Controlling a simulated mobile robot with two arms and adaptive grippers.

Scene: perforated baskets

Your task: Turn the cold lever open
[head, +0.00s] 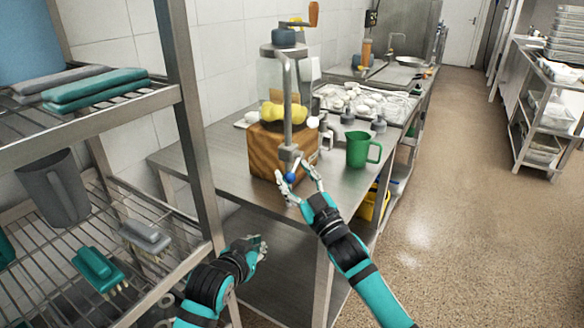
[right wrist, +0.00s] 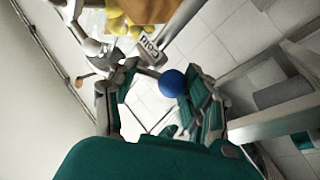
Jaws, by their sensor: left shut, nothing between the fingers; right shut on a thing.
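The cold lever is a short metal bar ending in a blue ball knob (head: 291,177), low on the front of the dispenser by the wooden block (head: 266,150). In the right wrist view the blue knob (right wrist: 173,83) sits close to the right-hand finger, and a "Cold" label (right wrist: 152,50) shows just beyond. My right gripper (head: 295,172) is shut on the cold lever near its knob. Its fingers also show in the right wrist view (right wrist: 155,92). My left gripper (head: 258,246) is shut and empty, low beside the shelf post, apart from the lever.
A green jug (head: 362,150) stands on the steel table (head: 338,197) to the right of the dispenser. Yellow fruit (head: 284,112) sits above the block. A wire shelf rack (head: 193,110) stands close at the left. The floor (head: 460,190) at the right is clear.

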